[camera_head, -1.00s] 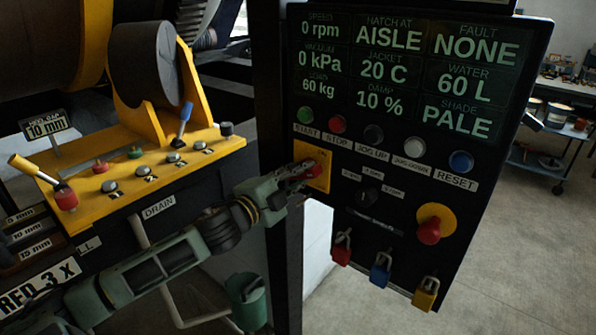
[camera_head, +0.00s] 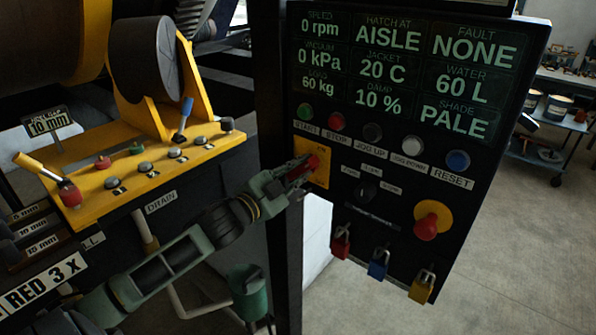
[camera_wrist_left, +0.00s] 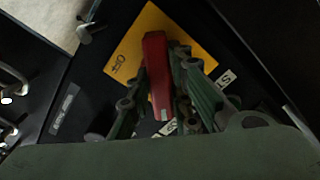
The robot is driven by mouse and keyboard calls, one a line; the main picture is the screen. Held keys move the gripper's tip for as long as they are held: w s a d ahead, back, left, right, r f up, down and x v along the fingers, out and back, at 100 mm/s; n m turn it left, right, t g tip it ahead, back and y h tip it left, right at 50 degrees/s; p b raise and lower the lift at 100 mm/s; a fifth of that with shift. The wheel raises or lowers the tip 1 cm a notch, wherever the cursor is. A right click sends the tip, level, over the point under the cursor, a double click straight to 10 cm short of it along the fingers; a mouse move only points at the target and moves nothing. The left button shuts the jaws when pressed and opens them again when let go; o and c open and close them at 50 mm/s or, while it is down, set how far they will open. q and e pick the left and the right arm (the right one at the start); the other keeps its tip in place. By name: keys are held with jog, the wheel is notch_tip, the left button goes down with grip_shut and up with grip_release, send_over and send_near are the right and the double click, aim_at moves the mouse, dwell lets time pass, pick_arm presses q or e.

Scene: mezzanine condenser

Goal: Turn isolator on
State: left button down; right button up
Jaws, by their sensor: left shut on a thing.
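The isolator is a red handle on a yellow plate (camera_head: 322,178) at the left edge of the black control panel (camera_head: 460,200). My left gripper (camera_head: 303,172) reaches in from the left and is shut on the red isolator handle (camera_head: 313,163). In the left wrist view the red handle (camera_wrist_left: 158,75) stands between the two fingers, in front of the yellow plate (camera_wrist_left: 190,52). The lettering on the plate is only partly readable, with "OFF" showing beside the handle in the wrist view. My right gripper is not in view.
A row of buttons lies above the isolator, including a green start button (camera_head: 305,112). A red emergency knob (camera_head: 428,225) is to the right, with several padlocks (camera_head: 378,264) below. A yellow lever console (camera_head: 140,165) stands left.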

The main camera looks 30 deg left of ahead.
pick_arm(q)
jog(key=shift+f, duration=0.1)
jog(key=c, duration=1.6)
grip_release()
jog(key=shift+s, duration=0.15)
jog(key=s, duration=0.7)
jog(key=s+a, duration=0.1)
jog(key=s, duration=0.3)
jog(key=shift+s, duration=0.35)
